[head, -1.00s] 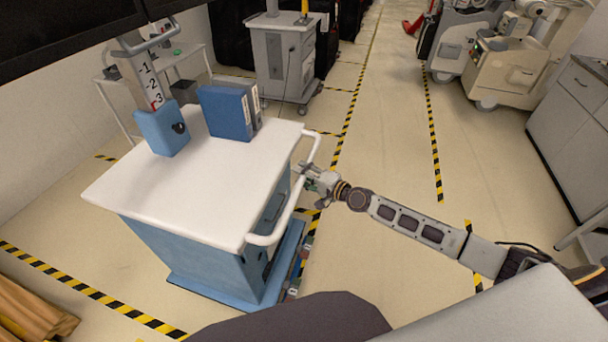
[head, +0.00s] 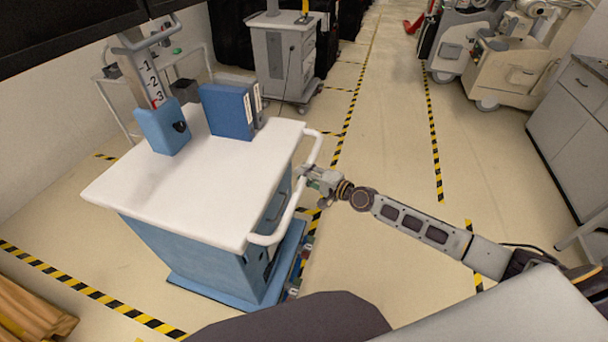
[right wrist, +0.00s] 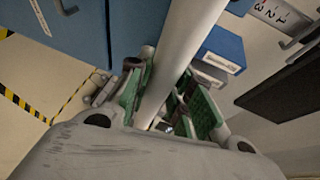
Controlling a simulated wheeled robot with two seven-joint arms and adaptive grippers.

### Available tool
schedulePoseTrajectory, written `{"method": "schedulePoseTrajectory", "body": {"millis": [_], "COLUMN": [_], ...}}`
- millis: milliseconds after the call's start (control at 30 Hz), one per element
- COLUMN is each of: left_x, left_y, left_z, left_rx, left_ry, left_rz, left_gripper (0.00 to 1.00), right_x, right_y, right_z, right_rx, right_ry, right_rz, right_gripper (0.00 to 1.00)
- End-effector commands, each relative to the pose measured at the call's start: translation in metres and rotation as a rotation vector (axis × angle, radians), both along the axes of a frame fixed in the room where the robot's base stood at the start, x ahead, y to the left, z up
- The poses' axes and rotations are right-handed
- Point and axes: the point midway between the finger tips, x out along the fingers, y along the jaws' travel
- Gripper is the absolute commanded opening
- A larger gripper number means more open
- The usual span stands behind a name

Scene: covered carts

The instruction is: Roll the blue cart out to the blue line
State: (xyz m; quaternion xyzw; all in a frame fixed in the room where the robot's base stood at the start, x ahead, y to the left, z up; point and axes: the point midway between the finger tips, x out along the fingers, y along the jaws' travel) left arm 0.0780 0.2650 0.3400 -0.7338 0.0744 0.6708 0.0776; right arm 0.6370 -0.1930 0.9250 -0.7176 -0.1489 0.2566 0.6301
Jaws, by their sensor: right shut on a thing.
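The blue cart (head: 190,252) with a white top (head: 205,195) stands at the left of the head view. A white push handle (head: 288,215) runs along its right side. My right gripper (head: 309,178) is at the far half of this handle. In the right wrist view the green-padded fingers (right wrist: 165,95) lie on both sides of the white bar (right wrist: 182,55) and are shut on it. The blue line cannot be told apart in these views; a blue strip shows at the cart's foot (head: 225,293). My left gripper is out of view.
Blue binders (head: 228,110) and a blue box (head: 163,128) are on the cart top. A grey cart (head: 283,60) stands behind. Yellow-black tape (head: 436,150) marks the floor. The floor right of the cart is open up to grey cabinets (head: 572,115). Brown planks (head: 30,310) lie at lower left.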

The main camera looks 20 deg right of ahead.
Motion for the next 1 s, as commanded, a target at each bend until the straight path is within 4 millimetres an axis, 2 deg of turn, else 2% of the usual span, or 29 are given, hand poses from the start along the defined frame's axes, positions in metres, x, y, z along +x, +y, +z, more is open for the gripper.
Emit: {"method": "schedulePoseTrajectory", "body": {"millis": [467, 500, 667, 1000], "left_x": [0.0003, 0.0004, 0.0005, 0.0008], "left_y": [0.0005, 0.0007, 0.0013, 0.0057], "left_z": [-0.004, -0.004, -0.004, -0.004], "left_rx": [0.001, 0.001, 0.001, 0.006], "left_ry": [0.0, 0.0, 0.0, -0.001], "left_rz": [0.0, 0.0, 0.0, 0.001], "left_gripper": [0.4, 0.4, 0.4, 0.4], "right_x": [-0.0036, -0.0035, -0.0034, -0.0031], "right_y": [-0.0052, -0.005, -0.0049, -0.0051], "right_z": [-0.0029, -0.0028, -0.0021, -0.0014], "right_rx": [-0.003, -0.003, -0.002, -0.003], "right_ry": [0.004, 0.004, 0.003, 0.002], "right_rz": [0.0, 0.0, 0.0, -0.001], "right_gripper": [0.0, 0.23, 0.44, 0.44]}}
